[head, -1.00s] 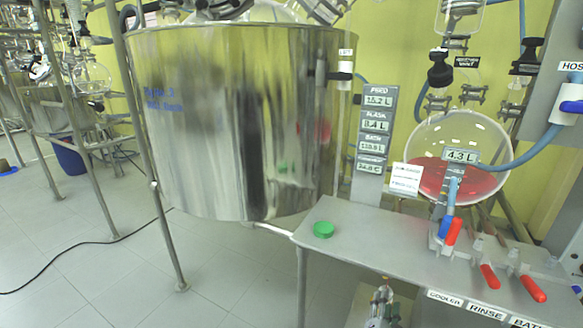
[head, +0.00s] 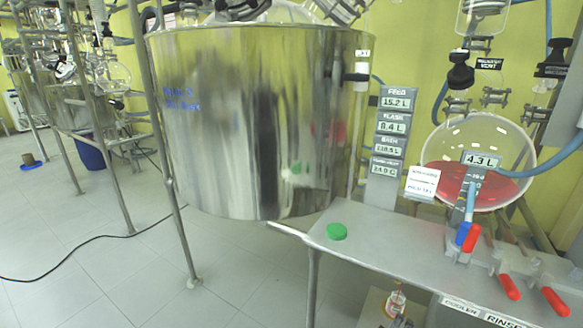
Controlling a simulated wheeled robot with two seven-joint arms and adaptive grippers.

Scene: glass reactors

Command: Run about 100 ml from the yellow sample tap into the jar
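No yellow sample tap can be made out in the head view. A small clear vessel (head: 396,303) with something orange-red on or in it stands low under the bench, at the bottom edge of the picture. It may be the jar, but it is too small and cut off to tell. Neither of my grippers is in view.
A large shiny steel bath (head: 250,120) fills the middle. A round flask (head: 470,150) with red liquid sits behind the bench, its display reading 4.3 L. Red-handled valves (head: 510,287) line the bench's right side. A black cable (head: 60,262) crosses the open tiled floor at left.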

